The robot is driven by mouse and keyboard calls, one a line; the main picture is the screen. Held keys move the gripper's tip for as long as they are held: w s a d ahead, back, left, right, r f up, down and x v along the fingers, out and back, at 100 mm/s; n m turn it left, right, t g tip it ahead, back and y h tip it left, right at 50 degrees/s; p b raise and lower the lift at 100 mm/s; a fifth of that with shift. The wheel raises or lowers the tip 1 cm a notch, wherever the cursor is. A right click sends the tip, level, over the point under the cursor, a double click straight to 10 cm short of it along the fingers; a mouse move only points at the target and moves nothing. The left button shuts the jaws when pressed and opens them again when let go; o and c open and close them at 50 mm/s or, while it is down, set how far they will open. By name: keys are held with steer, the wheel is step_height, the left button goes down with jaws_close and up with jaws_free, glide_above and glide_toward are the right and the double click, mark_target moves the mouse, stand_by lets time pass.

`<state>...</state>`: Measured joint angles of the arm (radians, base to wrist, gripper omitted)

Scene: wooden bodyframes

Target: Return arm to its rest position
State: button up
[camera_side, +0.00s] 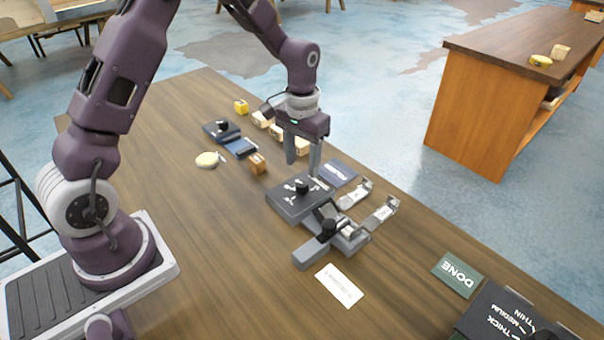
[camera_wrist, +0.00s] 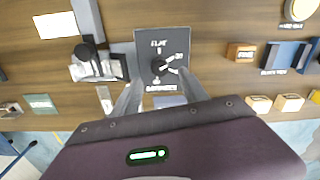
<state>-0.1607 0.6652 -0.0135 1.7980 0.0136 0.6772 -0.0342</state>
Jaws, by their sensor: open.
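My gripper (camera_side: 302,160) is open and empty, pointing down above the table. In the side view its fingers hang over the back of a dark box with a black knob (camera_side: 302,187). In the wrist view the two fingers (camera_wrist: 157,85) straddle the lower part of this knob box (camera_wrist: 150,48), whose face carries a dial and lettering, "FLAT" at the top. How high the fingertips are above the box is hard to tell. My arm reaches out from its base at the left of the side view.
A grey clamp-like fixture (camera_side: 328,232) stands in front of the knob box, with metal pieces (camera_side: 381,215) beside it. Small wooden blocks (camera_side: 257,163) and a blue holder (camera_side: 240,147) lie behind. A green "DONE" card (camera_side: 457,274) and a dark labelled box (camera_side: 497,312) are at the right. The table's left front is clear.

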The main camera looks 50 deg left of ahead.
steer(key=shift+r, duration=0.3)
steer(key=s+d+r+m+t, duration=0.1)
steer(key=s+d+r, duration=0.1)
steer(key=s+r, duration=0.45)
steer(key=s+d+r+t, duration=0.2)
steer(key=s+r, duration=0.1)
steer(key=r, duration=0.6)
steer(key=s+d+r+t, duration=0.1)
steer(key=s+r, duration=0.1)
steer(key=s, duration=0.6)
steer(key=s+d+r+m+t, duration=0.1)
steer(key=s+r, duration=0.1)
steer(key=s, duration=0.6)
steer(key=shift+s+t, duration=0.2)
steer(key=shift+t, duration=0.1)
